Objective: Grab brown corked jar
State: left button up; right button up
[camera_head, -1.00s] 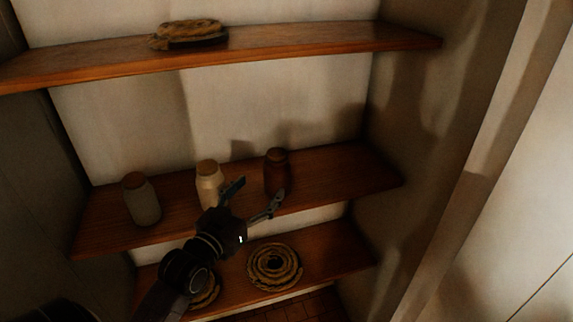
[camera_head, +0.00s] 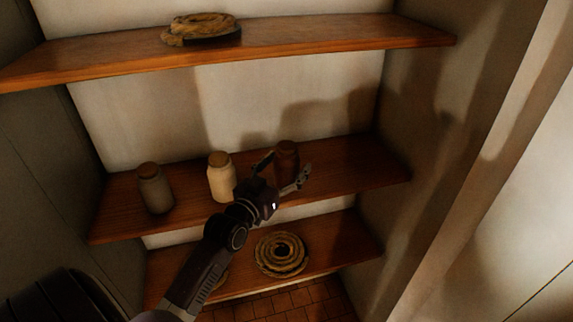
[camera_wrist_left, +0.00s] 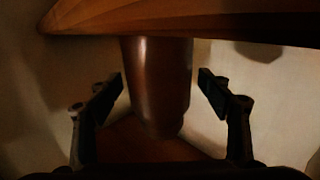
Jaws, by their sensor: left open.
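The brown corked jar (camera_head: 287,152) stands upright on the middle shelf, the rightmost of three jars. My left gripper (camera_head: 284,170) is open in front of it, one finger to each side. In the left wrist view the jar's glossy brown body (camera_wrist_left: 157,85) is between the two open fingers (camera_wrist_left: 162,82), with a visible gap on both sides. The jar's lower part is partly hidden by the gripper in the head view. My right gripper is not in view.
A cream corked jar (camera_head: 221,178) stands close left of the gripper, and a grey corked jar (camera_head: 155,190) farther left. The middle shelf (camera_head: 360,173) is clear to the right.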

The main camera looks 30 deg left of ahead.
pick_arm(q)
jog(key=c, duration=1.7)
jog(key=shift+r, duration=0.15)
jog(key=shift+c, duration=0.6)
jog(key=shift+r, duration=0.1)
